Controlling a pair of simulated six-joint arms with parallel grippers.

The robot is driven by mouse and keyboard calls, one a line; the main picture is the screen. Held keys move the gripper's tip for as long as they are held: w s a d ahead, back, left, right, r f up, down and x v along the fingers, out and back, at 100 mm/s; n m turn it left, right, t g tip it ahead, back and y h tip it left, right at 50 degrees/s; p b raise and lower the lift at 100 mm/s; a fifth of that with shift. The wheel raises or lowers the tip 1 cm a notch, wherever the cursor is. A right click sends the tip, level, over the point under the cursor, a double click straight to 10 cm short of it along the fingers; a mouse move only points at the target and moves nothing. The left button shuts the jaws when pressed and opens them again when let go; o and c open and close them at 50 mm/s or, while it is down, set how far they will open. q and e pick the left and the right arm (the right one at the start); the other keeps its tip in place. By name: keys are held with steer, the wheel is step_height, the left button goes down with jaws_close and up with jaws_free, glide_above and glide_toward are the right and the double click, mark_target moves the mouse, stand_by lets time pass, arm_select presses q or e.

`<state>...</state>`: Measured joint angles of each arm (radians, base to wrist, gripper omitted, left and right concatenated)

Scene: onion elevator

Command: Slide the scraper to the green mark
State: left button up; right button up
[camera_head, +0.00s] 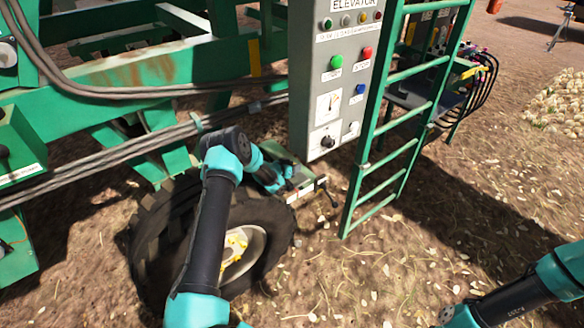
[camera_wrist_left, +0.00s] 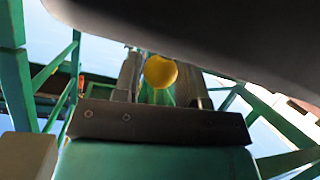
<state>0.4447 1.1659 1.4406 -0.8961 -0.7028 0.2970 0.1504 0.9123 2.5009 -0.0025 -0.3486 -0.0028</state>
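A yellow round knob (camera_wrist_left: 160,71) shows in the left wrist view between the two grey fingers of my left gripper (camera_wrist_left: 160,84). The fingers meet it on both sides with no visible gap. I cannot tell for sure that this knob belongs to the scraper. In the head view my left gripper (camera_head: 288,176) is beside a low green box-like part (camera_head: 306,180) behind the tire, and the knob is hidden there. I cannot make out the green mark. My right gripper (camera_head: 450,314) is at the bottom right over the ground, partly visible, and its fingers are unclear.
A grey control panel (camera_head: 338,75) and a green ladder (camera_head: 388,140) stand just right of my left gripper. A large black tire (camera_head: 160,235) is below my left arm. Green machine beams fill the left. Bare soil lies open at the lower middle.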

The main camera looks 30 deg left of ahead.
arm_select(q)
steer(key=o, duration=0.3)
steer(key=shift+o, duration=0.2)
steer(key=shift+r, duration=0.1)
steer(key=shift+r, duration=0.25)
step_height(320, 180, up, 3)
steer(key=shift+r, duration=0.1)
steer(key=s+d, duration=0.4)
steer(key=s, duration=0.3)
steer(key=s+d+r, duration=0.1)
steer(key=s+d, duration=0.2)
steer(key=s, duration=0.4)
steer(key=shift+d, duration=0.35)
